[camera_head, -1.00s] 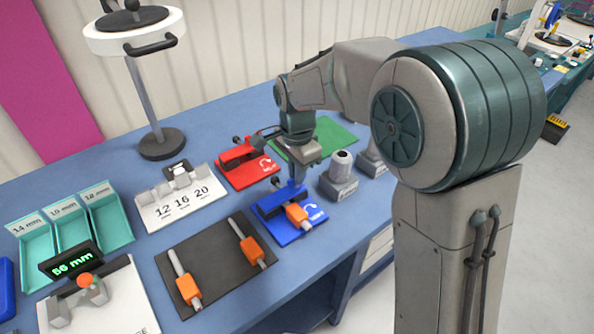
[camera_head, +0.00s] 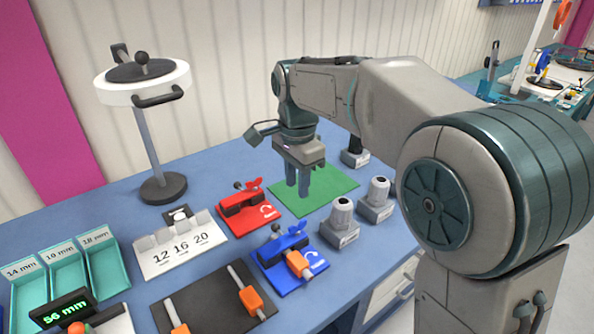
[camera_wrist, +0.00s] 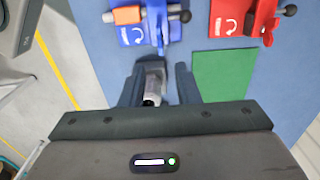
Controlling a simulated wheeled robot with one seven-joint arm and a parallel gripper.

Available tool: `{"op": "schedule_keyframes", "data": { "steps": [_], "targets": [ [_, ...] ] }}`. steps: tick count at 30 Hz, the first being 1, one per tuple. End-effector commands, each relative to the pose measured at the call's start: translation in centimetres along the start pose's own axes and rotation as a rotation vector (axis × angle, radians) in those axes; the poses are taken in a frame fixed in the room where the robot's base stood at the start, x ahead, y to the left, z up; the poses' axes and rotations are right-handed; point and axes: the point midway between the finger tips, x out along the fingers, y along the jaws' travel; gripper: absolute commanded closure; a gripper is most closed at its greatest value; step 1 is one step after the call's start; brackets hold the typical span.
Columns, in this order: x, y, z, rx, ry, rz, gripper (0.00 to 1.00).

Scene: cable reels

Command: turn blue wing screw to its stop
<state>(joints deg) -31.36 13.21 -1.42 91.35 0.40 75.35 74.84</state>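The blue clamp fixture (camera_head: 284,252) stands on the bench on a blue plate with a white turn arrow. A rod with an orange sleeve (camera_head: 298,264) lies in it. Its blue wing screw (camera_head: 297,230) shows at the back of the fixture, beside a dark ball knob; its exact angle is hard to tell. The fixture also shows at the top of the wrist view (camera_wrist: 152,22). My gripper (camera_head: 298,190) is open, pointing down over the green mat, behind and apart from the fixture. In the wrist view its fingers (camera_wrist: 158,85) are spread, with nothing held.
A red clamp fixture (camera_head: 244,205) stands left of the green mat (camera_head: 335,185). Grey posts (camera_head: 341,222) stand right of the blue fixture; one shows between my fingers in the wrist view (camera_wrist: 152,80), lower down. A black mat (camera_head: 205,305) with orange-sleeved rods lies in front.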

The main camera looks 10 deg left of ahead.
Motion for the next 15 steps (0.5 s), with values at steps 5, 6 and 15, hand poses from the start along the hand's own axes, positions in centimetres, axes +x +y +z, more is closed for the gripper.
{"op": "schedule_keyframes", "data": {
  "steps": [5,6,15],
  "targets": [
    [-2.0,0.0,0.0,0.000,0.000,0.000,0.71],
    [-2.2,-0.1,0.0,0.000,0.000,0.000,0.71],
    [-2.4,0.0,0.0,0.000,-0.001,0.001,0.71]
  ]
}}
